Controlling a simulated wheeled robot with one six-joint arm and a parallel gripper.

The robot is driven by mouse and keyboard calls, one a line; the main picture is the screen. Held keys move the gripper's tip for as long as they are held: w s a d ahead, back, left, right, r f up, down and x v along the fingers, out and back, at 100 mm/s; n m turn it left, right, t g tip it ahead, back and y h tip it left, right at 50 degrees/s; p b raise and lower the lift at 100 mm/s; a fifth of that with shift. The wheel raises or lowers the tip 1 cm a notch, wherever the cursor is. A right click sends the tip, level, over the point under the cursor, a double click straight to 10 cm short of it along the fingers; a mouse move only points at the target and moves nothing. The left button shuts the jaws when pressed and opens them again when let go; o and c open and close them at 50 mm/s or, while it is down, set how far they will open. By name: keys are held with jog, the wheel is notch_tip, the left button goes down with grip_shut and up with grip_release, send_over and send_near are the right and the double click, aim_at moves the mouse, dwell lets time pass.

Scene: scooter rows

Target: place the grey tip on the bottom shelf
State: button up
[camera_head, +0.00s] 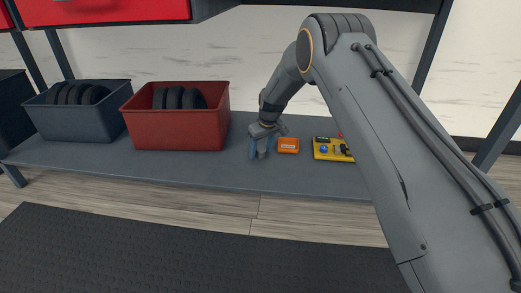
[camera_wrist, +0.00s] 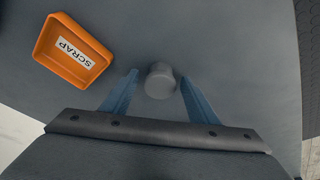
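The grey tip (camera_wrist: 160,80) is a small, round grey piece, seen from above in the wrist view against the bottom shelf (camera_wrist: 230,50). It appears to stand on the shelf surface. My gripper (camera_wrist: 159,78) has its two blue fingers spread, one on each side of the tip, with a visible gap on both sides. In the head view my gripper (camera_head: 261,155) is low over the bottom shelf (camera_head: 190,168), and the tip is hard to make out between the fingers.
An orange tray labelled SCRAP (camera_head: 288,145) lies close to the right of my gripper; it also shows in the wrist view (camera_wrist: 72,52). A yellow tray (camera_head: 322,154) with small parts is farther right. A red bin (camera_head: 175,130) and a blue-grey bin (camera_head: 70,122) hold black tyres.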

jog(key=shift+r, duration=0.1)
jog(key=p+v, duration=0.6)
jog(key=v, duration=0.6)
jog(key=s+a+r+g, duration=0.1)
jog(key=s+a+r, duration=0.2)
jog(key=s+r, duration=0.8)
jog(key=s+a+r, duration=0.3)
jog(key=s+r, duration=0.3)
jog(key=s, duration=0.9)
jog(key=s+d+r, duration=0.1)
jog(key=s+d, duration=0.2)
jog(key=s, duration=0.7)
jog(key=s+d+r+g, duration=0.1)
jog(key=s+d, duration=0.2)
jog(key=s, duration=0.6)
jog(key=s+d+r, duration=0.1)
jog(key=s+d, duration=0.3)
jog(key=s, duration=0.6)
jog(key=shift+s+h, duration=0.3)
jog(key=shift+h, duration=0.1)
